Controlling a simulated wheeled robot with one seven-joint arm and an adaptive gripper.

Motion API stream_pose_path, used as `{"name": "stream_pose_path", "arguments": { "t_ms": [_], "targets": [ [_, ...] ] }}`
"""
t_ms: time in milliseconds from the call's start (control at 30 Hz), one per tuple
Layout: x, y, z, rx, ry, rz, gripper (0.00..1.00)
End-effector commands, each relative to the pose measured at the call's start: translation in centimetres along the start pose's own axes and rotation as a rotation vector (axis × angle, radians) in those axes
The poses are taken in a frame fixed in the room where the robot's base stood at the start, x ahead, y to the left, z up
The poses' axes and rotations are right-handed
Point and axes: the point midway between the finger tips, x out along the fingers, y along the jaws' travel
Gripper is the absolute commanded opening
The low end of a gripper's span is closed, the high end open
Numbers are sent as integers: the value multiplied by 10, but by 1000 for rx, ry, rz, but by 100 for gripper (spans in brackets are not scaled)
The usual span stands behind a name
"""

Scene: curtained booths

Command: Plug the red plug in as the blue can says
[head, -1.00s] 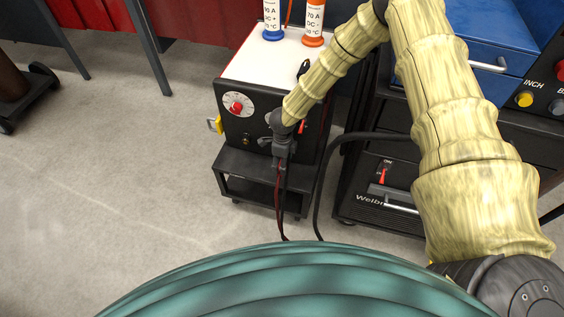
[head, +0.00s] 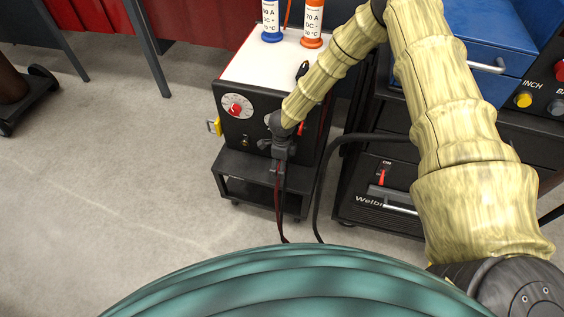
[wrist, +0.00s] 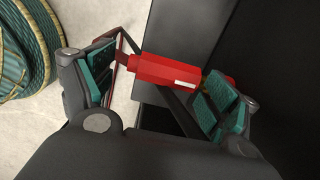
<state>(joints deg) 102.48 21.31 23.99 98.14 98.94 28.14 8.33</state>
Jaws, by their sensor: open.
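The blue can (head: 270,18) stands on the white top of a black welding machine (head: 240,137). Its label is cut off by the frame; "DC +" and an ampere and a temperature figure show in part. My gripper (head: 281,150) is at the front panel, low on the right. In the wrist view my gripper (wrist: 160,86) is open, its teal pads apart on either side of the red plug (wrist: 165,70). The plug's right end points to a dark panel behind the right finger; I cannot tell whether it is seated. The head view hides the plug.
An orange can (head: 313,25) marked 70 A stands beside the blue one. The panel has a dial with a red knob (head: 235,107) and a brass-coloured socket (head: 245,142). A black cart (head: 250,188) carries the machine.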

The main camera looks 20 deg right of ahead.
Motion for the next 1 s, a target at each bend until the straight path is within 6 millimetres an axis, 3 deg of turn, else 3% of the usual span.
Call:
{"name": "stream_pose_path", "arguments": {
  "t_ms": [167, 367, 600, 1000],
  "targets": [
    [3, 24, 1, -6, 1, -1, 87],
    [5, 25, 1, -2, 0, -1, 87],
    [4, 54, 1, -5, 0, 0, 87],
    [2, 84, 1, -2, 0, 1, 87]
  ]
}}
